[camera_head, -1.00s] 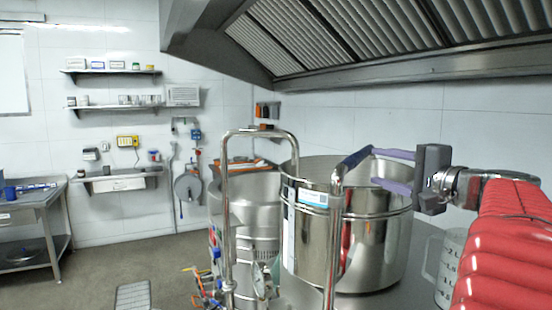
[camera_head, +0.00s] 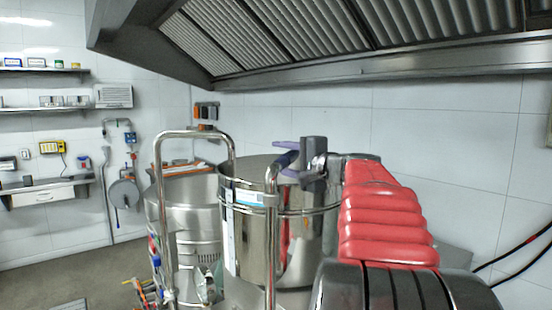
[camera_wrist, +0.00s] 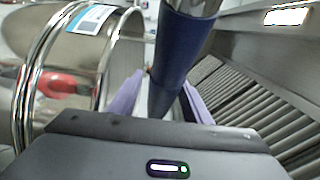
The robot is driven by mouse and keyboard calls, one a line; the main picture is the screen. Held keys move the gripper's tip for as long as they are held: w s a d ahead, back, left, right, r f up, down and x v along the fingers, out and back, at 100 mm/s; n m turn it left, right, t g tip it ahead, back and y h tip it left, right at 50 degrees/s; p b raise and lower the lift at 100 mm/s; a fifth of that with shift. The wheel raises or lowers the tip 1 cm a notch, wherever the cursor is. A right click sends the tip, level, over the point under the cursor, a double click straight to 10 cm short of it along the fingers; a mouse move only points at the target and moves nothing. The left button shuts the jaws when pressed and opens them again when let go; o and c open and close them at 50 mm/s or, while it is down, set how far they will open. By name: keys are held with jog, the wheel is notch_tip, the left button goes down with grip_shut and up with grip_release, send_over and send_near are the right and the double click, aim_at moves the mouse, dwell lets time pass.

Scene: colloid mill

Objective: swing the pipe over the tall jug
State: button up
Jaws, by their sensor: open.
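A chrome pipe (camera_head: 270,245) rises in front of the steel pot and bends into a dark blue sleeve (camera_head: 284,161) at its top. In the wrist view the blue sleeve (camera_wrist: 182,48) passes between the purple fingers of my gripper (camera_head: 290,147). The fingers (camera_wrist: 155,95) lie on either side of the sleeve and are open; whether either touches it cannot be told. The tall jug does not show now; my red arm covers the area right of the pot.
The steel pot (camera_head: 245,225) stands behind the pipe, with a larger steel vessel (camera_head: 190,220) to its left. Another bent chrome pipe (camera_head: 165,205) stands at the left front. The extractor hood (camera_head: 300,80) hangs above. Floor (camera_head: 60,265) shows free at the left.

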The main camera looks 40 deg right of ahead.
jog(key=shift+w, duration=0.45)
grip_shut()
dwell(0.3)
